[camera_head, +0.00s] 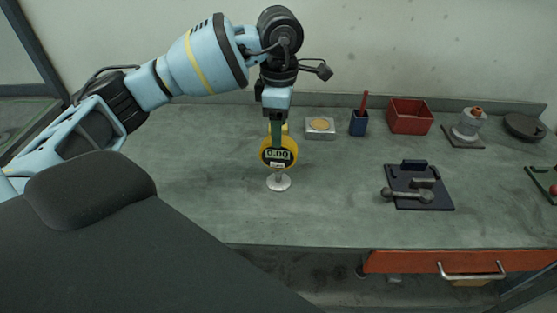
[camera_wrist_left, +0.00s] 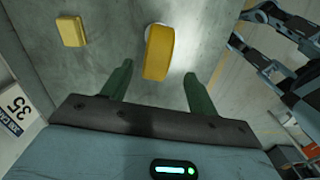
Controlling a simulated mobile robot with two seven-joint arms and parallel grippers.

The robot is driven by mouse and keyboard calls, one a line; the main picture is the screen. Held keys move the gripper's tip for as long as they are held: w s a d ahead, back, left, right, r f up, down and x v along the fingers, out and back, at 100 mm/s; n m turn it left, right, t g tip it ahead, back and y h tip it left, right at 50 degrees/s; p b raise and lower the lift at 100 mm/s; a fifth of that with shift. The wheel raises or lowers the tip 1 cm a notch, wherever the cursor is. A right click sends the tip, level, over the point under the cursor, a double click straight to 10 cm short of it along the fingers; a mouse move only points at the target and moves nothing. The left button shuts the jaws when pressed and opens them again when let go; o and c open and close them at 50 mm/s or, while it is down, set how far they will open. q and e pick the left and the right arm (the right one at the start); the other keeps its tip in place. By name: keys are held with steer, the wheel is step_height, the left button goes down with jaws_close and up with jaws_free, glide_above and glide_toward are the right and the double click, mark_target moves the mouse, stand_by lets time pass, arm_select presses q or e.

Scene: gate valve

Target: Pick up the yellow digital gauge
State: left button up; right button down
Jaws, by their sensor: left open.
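The yellow digital gauge (camera_head: 278,151) stands upright on a small round white base (camera_head: 279,182) on the green-grey workbench. Its display reads 0.00. My left gripper (camera_head: 278,128) is right above and behind the gauge's top, pointing down. In the left wrist view the gauge (camera_wrist_left: 159,52) shows from above as a yellow bar. There the two green fingers of my left gripper (camera_wrist_left: 158,84) are spread open, one to each side of the gauge's line, with gaps on both sides. The gauge's lower part is hidden in that view. My right gripper is not clearly seen.
On the workbench (camera_head: 200,190), a metal tray with a tan disc (camera_head: 320,127), a blue cup with a red stick (camera_head: 359,122), a red bin (camera_head: 409,116) and a dark tool mat (camera_head: 418,188) stand to the right. In the wrist view a yellow block (camera_wrist_left: 71,31) lies beside the gauge.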

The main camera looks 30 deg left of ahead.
mark_target(279, 163)
arm_select(q)
steer(key=shift+w+a+f+p, duration=0.1)
steer(key=shift+f+p, duration=0.05)
steer(key=shift+f, duration=1.2)
steer(key=shift+w+a+f+p, duration=0.1)
steer(key=shift+f+p, duration=0.05)
steer(key=shift+f, duration=1.15)
jaws_close()
